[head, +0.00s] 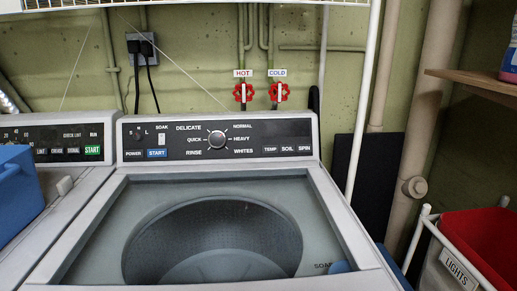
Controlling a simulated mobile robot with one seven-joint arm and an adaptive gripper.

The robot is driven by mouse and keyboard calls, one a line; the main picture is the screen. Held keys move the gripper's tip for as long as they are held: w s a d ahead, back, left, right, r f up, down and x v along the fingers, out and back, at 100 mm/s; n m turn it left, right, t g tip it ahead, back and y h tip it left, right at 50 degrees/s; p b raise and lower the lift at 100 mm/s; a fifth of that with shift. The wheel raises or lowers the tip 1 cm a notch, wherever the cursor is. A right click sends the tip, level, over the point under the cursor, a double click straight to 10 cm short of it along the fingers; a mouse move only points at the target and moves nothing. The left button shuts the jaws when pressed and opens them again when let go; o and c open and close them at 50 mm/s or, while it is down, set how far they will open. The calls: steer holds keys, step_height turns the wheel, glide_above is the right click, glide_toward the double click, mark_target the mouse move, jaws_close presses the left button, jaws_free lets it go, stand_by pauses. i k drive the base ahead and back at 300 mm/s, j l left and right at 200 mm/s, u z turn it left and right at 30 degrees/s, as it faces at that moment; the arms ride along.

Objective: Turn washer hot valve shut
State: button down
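The hot valve (243,93) has a red round handle with a white bar across it. It sits on the back wall above the washer, under a white label reading HOT (243,73). The white bar looks upright. The cold valve (279,92) is a matching red handle just to its right, under a COLD label (277,73). The washer (217,140) stands below both valves, with its open drum facing up. My gripper is not in view.
A second machine (60,145) with a blue bin (15,190) stands left. A white pole (362,100) rises right of the valves. A red-lined hamper (480,245) and wooden shelf (475,85) are at right. The space before the valves looks clear.

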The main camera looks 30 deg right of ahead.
mark_target(243, 92)
steer(key=k, duration=0.3)
steer(key=k+z, duration=0.2)
steer(key=z, duration=0.2)
steer(key=k+l+z, duration=0.1)
steer(key=z, duration=0.3)
steer(key=j+z, duration=0.15)
steer(key=z, duration=0.2)
steer(key=k+j+z, duration=0.15)
steer(key=z, duration=0.25)
steer(key=j+z, duration=0.15)
steer(key=z, duration=0.2)
steer(key=k+j, duration=0.7)
steer(key=j, duration=0.2)
steer(key=i+j, duration=0.15)
steer(key=j, duration=0.2)
steer(key=i+j, duration=0.15)
steer(key=j, duration=0.2)
steer(key=i+j, duration=0.35)
